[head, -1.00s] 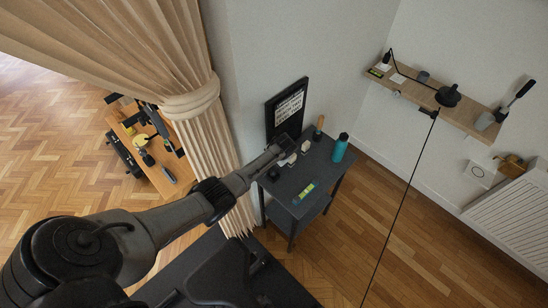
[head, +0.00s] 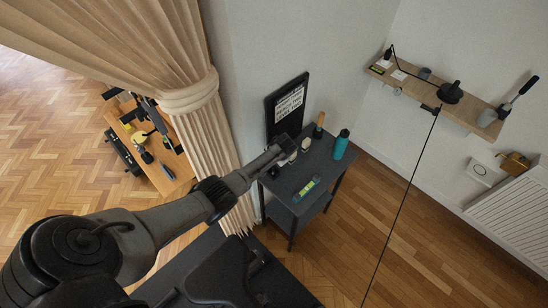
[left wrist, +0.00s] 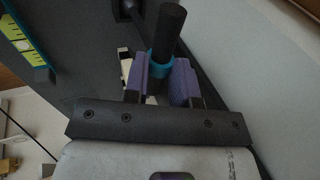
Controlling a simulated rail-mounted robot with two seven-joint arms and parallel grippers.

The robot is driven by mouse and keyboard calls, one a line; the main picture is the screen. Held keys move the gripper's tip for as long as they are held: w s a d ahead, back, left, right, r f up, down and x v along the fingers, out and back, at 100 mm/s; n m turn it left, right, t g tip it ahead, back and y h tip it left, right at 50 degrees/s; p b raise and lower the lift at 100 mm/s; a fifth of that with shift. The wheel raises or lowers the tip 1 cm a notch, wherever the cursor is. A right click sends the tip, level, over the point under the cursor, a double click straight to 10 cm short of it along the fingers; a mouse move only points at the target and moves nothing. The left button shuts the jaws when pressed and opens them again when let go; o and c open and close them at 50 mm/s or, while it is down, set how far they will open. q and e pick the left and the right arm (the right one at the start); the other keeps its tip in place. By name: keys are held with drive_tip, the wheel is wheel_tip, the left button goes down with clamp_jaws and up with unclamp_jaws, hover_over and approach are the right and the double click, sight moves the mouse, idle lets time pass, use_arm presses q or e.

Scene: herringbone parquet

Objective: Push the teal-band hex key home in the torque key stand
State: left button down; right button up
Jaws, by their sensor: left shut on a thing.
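My left gripper (left wrist: 163,82) is shut on the teal-band hex key (left wrist: 166,40), its purple pads on either side. The key's dark handle and teal band (left wrist: 160,62) stand out above the pads in the left wrist view; its lower part is hidden. In the head view my left gripper (head: 286,146) is over the back of the dark table (head: 286,196), in front of a framed letter board. I cannot make out the torque key stand or how deep the key sits. My right gripper is not in view.
A teal bottle (head: 341,146) stands at the table's right side. A green and yellow level-like piece (head: 306,189) lies nearer the front. Small pale objects are close to the gripper. The framed letter board (head: 287,105) is behind, a curtain (head: 205,130) to the left.

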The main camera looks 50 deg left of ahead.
use_arm(q)
drive_tip(key=shift+f, duration=0.15)
drive_tip(key=c, duration=0.9)
unclamp_jaws()
drive_tip(key=shift+o, duration=0.2)
drive_tip(key=p+v, duration=0.2)
drive_tip(key=v, duration=1.2)
